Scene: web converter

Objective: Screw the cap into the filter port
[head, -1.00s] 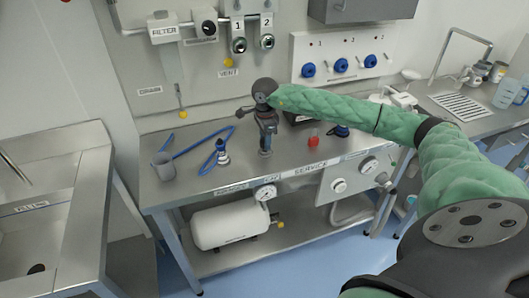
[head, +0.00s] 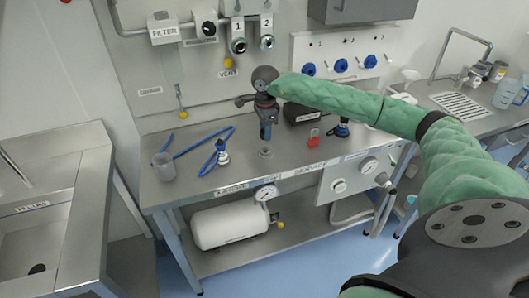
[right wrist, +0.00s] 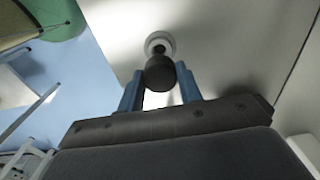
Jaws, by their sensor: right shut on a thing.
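My right gripper (head: 267,134) points down above the service bench, its blue fingers shut on a dark round cap (right wrist: 160,73). The cap sits between the fingertips in the right wrist view, with a pale round disc (right wrist: 160,42) beyond it. In the head view a small pale round piece (head: 265,153) stands on the bench below the fingertips, with a small gap. The housing labelled FILTER (head: 163,32) hangs on the wall pipe at upper left, clear of my gripper. Its port opening is too small to make out. My left gripper is not in view.
Wall valves (head: 238,45) are behind.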

